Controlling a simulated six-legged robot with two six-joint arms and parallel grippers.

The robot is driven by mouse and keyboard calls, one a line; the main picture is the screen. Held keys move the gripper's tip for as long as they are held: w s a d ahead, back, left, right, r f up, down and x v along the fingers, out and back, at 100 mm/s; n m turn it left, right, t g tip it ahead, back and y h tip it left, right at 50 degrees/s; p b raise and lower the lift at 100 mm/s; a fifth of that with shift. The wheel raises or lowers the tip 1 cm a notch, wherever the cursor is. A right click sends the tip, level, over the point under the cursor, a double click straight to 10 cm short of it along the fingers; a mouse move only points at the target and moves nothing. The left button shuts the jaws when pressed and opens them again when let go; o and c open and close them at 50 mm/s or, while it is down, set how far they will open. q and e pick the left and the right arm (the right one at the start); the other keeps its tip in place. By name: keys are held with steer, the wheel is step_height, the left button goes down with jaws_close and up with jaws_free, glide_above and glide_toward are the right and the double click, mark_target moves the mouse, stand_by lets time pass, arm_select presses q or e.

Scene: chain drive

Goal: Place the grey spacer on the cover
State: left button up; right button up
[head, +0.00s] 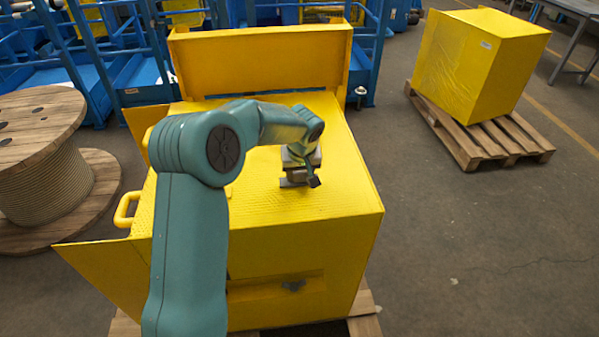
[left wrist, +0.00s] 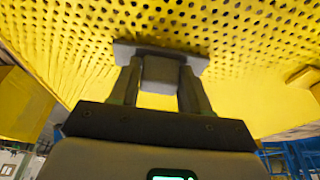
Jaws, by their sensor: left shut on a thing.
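The cover is the yellow perforated top (head: 335,195) of the large yellow housing, and its holes fill the upper left wrist view (left wrist: 80,35). My left gripper (head: 299,176) is over the middle of the cover, pointing down. In the left wrist view its two fingers (left wrist: 160,90) are shut on the grey spacer (left wrist: 160,70), a small block with a wider flat grey part at its far end. That far end is at or very close to the cover; I cannot tell whether it touches. The fingers hide the spacer's sides. My right gripper is not in view.
A raised yellow panel (head: 262,62) stands behind the cover. A yellow handle (head: 127,209) sticks out at the left. A cable reel (head: 40,150) and a yellow box on a pallet (head: 478,62) stand apart.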

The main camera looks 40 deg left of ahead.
arm_select(q)
steer(key=o, duration=1.1)
steer(key=shift+o, duration=0.2)
steer(key=v, duration=1.2)
steer(key=shift+b, duration=0.4)
